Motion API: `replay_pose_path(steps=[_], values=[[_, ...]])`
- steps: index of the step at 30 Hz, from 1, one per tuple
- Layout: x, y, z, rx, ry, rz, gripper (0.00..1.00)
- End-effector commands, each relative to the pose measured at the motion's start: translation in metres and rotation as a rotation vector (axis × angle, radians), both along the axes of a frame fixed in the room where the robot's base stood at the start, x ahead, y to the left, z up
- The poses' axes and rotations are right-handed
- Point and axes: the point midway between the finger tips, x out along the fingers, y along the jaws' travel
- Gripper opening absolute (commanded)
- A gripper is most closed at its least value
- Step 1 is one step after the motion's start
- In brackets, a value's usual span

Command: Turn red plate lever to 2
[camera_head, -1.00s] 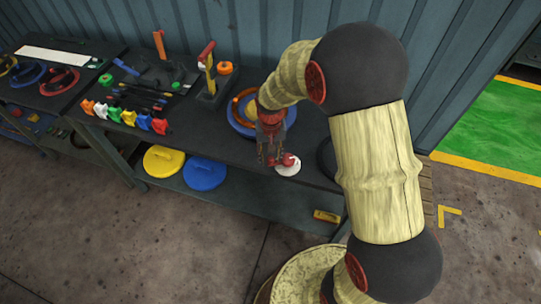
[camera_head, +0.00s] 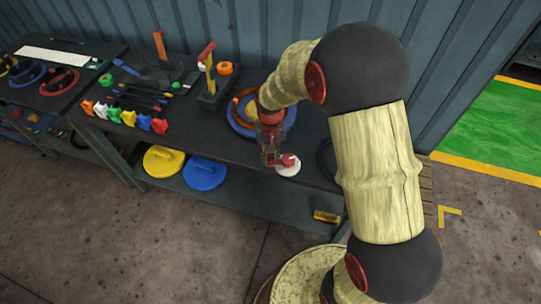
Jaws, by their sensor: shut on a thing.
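A red lever (camera_head: 289,160) sits on a small white round plate (camera_head: 287,170) near the front edge of the dark workbench. My gripper (camera_head: 272,160) comes down from above at the plate's left side. Its jaws are shut on the red lever, whose knob shows just right of the fingers. The fingers hide part of the lever and of the plate's left side. Any numbers on the plate are too small to read.
A blue ring (camera_head: 236,118) with orange and yellow parts lies behind my gripper. Several coloured clips (camera_head: 130,117) line the bench's front left. A yellow disc (camera_head: 163,160) and a blue disc (camera_head: 204,174) rest on the lower shelf. A dark ring (camera_head: 324,158) lies to the right.

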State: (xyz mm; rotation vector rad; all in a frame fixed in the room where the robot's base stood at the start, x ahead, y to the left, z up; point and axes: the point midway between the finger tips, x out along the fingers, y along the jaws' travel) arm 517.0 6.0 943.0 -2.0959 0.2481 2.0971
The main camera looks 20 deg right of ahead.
Motion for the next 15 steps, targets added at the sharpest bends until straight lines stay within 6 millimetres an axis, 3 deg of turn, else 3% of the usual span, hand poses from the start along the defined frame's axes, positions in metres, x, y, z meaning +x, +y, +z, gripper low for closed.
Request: replay_pose_path(steps=[15], values=[[-0.0063,0.0009,0.0012,0.001,-0.001,0.094,0.00]])
